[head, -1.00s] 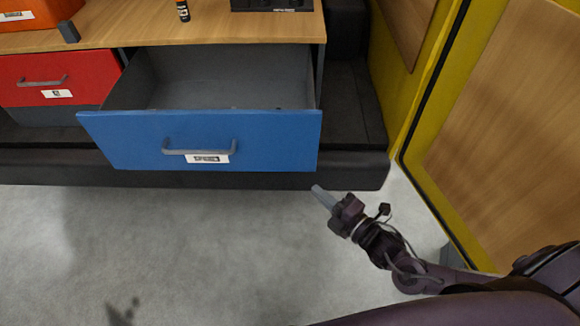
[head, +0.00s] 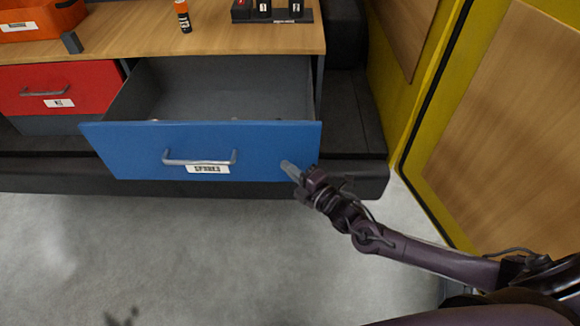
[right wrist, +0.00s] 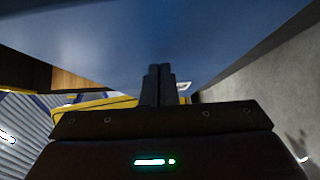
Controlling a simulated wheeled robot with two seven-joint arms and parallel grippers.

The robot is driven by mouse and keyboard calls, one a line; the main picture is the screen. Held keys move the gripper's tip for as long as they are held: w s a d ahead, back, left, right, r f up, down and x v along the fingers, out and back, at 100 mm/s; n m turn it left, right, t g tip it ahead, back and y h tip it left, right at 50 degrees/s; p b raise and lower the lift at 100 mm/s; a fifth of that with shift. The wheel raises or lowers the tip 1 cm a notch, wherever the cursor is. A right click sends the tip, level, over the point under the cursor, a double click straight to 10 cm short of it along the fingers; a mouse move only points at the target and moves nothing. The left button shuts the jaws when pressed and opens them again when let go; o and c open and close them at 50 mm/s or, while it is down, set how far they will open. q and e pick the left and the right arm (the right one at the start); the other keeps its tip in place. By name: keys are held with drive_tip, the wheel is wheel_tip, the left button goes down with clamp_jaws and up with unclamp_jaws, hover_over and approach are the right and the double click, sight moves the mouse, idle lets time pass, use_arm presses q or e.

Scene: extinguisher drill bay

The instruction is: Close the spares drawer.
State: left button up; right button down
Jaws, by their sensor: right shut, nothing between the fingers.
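The spares drawer (head: 240,150) is a blue drawer with a grey bar handle (head: 200,162) and a white label reading SPARES. It stands pulled out, and its grey inside shows behind the front panel. My right gripper (head: 288,167) is shut and empty, in front of the right part of the blue panel, right of the handle. In the right wrist view, the shut fingers (right wrist: 157,85) point at the blue front (right wrist: 150,35), which fills the upper part. I cannot tell whether the fingertips touch it. My left gripper is not in view.
A red drawer (head: 85,85) is at the left of the blue one. The wooden top (head: 130,38) holds an orange bin (head: 40,20), a small orange and black bottle (head: 183,16) and a black rack (head: 272,14). A yellow-framed panel (head: 520,130) stands at the right.

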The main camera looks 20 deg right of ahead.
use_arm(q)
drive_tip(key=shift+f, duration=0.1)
use_arm(e)
drive_tip(key=shift+w, duration=0.25)
